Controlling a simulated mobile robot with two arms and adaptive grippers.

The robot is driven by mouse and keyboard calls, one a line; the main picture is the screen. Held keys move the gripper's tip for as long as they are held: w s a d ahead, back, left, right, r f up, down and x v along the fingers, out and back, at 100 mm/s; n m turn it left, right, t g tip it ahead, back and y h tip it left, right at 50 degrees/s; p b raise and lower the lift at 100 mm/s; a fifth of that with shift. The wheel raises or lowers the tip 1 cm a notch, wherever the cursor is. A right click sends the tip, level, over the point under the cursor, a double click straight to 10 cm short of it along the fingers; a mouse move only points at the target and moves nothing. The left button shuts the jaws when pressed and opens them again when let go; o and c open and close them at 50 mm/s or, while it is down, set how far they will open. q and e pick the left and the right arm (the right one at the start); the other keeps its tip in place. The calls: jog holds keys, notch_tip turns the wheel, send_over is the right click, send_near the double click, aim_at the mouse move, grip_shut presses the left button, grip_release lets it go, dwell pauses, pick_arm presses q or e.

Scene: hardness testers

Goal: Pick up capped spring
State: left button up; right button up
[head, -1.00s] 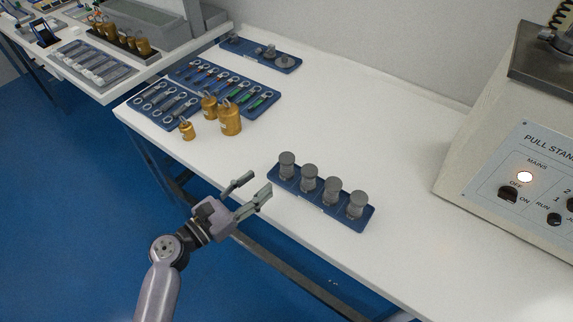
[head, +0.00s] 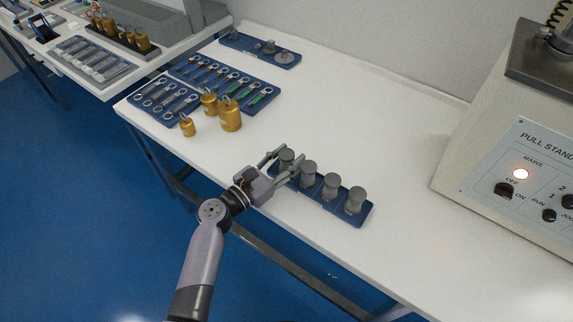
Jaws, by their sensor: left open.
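Several grey capped springs stand upright in a row on a blue tray (head: 336,208) near the table's front edge. The leftmost capped spring (head: 287,158) is between the fingers of my left gripper (head: 284,164), which is open around it. I cannot tell whether the fingers touch it. The second capped spring (head: 308,174) stands just right of the gripper's right finger. The third capped spring (head: 331,186) and the rightmost one (head: 355,200) stand free of the gripper. The lower part of the leftmost spring is partly hidden by the gripper. My right gripper does not show.
Brass weights (head: 230,115) stand left of the tray, beside a blue tray of ring-ended items (head: 166,98). A small blue tray (head: 236,42) lies at the back. The pull stand (head: 515,150) stands at the right. The white table (head: 390,125) is clear between.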

pick_arm(q)
grip_shut()
dwell(0.4)
jog(key=shift+r, duration=0.15)
